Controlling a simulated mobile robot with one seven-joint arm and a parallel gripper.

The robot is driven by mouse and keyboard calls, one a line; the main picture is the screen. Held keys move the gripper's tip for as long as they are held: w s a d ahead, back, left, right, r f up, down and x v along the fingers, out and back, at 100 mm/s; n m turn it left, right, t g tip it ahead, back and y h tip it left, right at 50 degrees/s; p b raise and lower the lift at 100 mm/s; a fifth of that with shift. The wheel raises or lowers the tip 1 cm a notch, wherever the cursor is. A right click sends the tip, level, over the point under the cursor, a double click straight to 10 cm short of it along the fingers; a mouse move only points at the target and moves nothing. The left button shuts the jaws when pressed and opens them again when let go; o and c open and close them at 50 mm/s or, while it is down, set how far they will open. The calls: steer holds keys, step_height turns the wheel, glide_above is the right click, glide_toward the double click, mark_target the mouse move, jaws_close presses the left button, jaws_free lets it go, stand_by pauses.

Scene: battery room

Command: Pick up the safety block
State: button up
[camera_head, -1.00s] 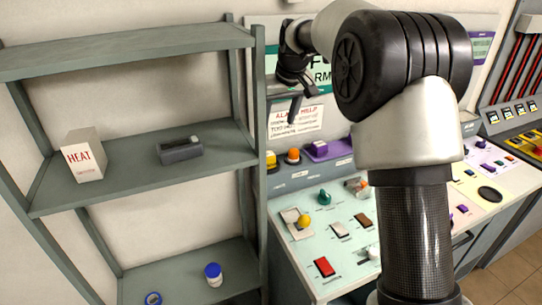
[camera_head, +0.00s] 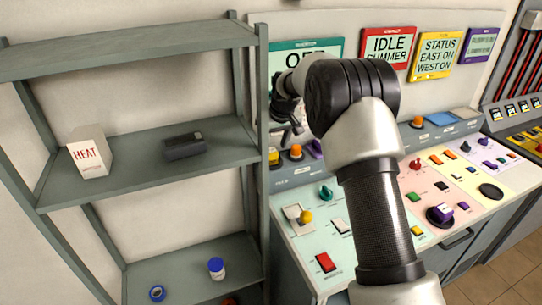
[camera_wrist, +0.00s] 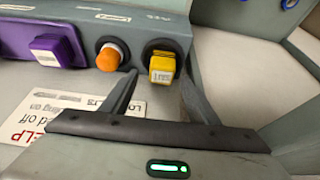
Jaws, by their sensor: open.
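No label reading "safety block" is legible, so I cannot tell for sure which thing it is. A small yellow block (camera_wrist: 161,68) with a pale label sits in a dark housing on the grey console ledge. It also shows in the head view (camera_head: 274,155), just below my gripper (camera_head: 291,128). In the wrist view my gripper (camera_wrist: 160,88) is open, and the yellow block shows between its two fingertips. No contact is visible. A dark grey oblong block (camera_head: 185,145) lies on the middle shelf at left, away from my gripper.
An orange knob (camera_wrist: 109,55) and a purple block (camera_wrist: 50,50) sit beside the yellow block. The shelf post (camera_head: 262,110) stands close to the left of my gripper. A HEAT box (camera_head: 90,152) and a blue-capped jar (camera_head: 216,269) stand on the shelves.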

mark_target(271, 150)
steer(key=x, duration=0.3)
steer(key=shift+a+f, duration=0.1)
steer(key=shift+f, duration=0.25)
steer(key=c, duration=1.2)
steer(key=shift+o, duration=0.2)
